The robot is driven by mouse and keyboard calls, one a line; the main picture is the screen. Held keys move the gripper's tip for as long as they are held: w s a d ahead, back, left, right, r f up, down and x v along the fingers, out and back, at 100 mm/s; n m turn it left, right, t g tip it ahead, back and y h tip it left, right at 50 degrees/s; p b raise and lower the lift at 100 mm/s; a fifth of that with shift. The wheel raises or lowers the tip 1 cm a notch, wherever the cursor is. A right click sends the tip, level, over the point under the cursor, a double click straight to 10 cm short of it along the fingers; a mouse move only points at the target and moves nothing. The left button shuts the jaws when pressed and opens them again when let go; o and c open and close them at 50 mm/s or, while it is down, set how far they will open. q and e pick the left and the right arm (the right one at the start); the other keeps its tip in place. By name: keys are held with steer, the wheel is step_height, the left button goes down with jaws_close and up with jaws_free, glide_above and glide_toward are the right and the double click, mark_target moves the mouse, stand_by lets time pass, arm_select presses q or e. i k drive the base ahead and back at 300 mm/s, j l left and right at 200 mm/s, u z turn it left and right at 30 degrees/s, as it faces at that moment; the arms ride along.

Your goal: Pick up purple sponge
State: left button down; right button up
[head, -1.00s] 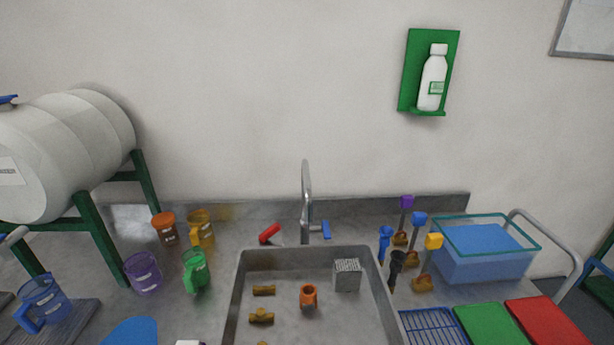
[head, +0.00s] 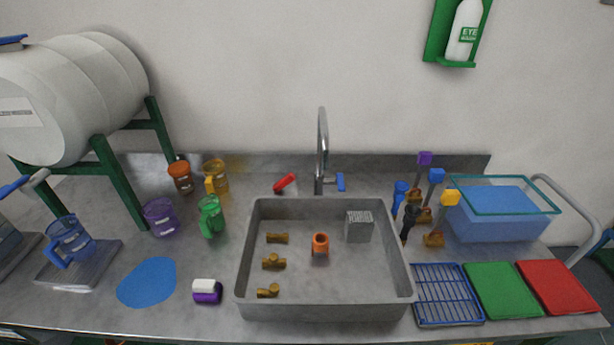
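The purple sponge (head: 207,296) lies on the grey metal counter near its front edge, left of the sink. Its upper part is white and its lower front part is purple. It is apart from the blue mat to its left and from the sink wall to its right. Neither of my grippers shows in the head view.
A blue round mat (head: 147,282) lies left of the sponge, and the sink (head: 325,307) with several brass fittings stands to its right. A green jug (head: 211,216) and purple cup (head: 160,217) stand behind. A blue rack (head: 447,294) lies right of the sink. Counter around the sponge is clear.

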mark_target(205, 290)
steer(key=u, duration=1.1)
